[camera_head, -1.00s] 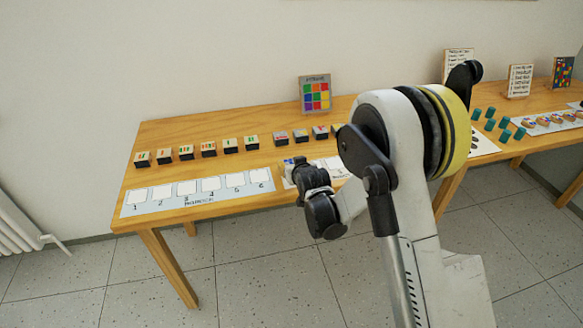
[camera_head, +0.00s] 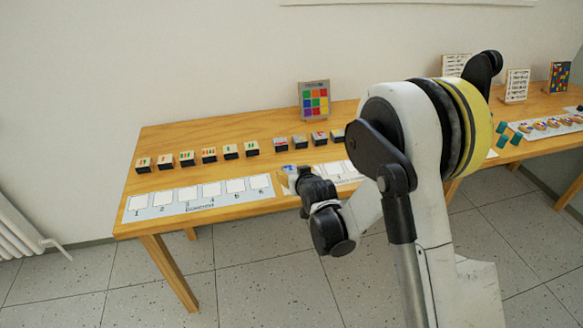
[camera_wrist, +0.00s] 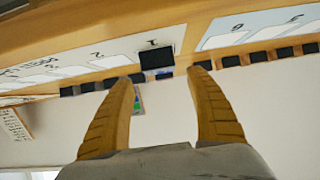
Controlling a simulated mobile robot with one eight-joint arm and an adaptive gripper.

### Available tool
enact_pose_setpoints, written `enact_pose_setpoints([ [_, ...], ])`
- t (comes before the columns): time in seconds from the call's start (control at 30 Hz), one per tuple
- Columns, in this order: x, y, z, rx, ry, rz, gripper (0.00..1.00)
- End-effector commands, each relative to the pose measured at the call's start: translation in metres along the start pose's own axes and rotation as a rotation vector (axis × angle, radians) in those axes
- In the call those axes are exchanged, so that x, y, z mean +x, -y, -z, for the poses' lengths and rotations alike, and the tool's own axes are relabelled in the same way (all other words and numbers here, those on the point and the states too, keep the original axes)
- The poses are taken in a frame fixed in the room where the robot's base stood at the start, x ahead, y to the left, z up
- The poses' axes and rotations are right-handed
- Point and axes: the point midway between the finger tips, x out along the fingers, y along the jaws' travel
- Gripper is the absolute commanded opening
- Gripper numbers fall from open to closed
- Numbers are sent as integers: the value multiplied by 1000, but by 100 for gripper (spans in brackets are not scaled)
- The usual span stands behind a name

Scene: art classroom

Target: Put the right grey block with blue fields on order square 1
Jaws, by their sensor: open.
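A dark-sided block (camera_wrist: 157,58) stands at the square marked 1 on a white mat (camera_wrist: 245,28) in the wrist view, just beyond the gap between my fingertips. My gripper (camera_wrist: 164,72) is open with nothing between its fingers. In the head view my gripper (camera_head: 291,178) is at the front of the table, at the left end of a second mat (camera_head: 337,172), which my arm partly hides. A small patch of blue shows beside it. Several grey blocks (camera_head: 300,142) stand in a row behind; their top fields are too small to tell apart.
A mat with squares numbered 1 to 6 (camera_head: 200,207) lies empty at the table's left front. Several black blocks with striped tops (camera_head: 187,159) stand behind it. A colour-grid card (camera_head: 314,100) stands at the back.

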Motion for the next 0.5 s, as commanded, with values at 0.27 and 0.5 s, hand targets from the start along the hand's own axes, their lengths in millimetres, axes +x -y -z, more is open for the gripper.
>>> enact_pose_setpoints([
  [0.27,-58,0,2,0,0,0,65],
  [0.5,-73,0,0,0,0,0,65],
])
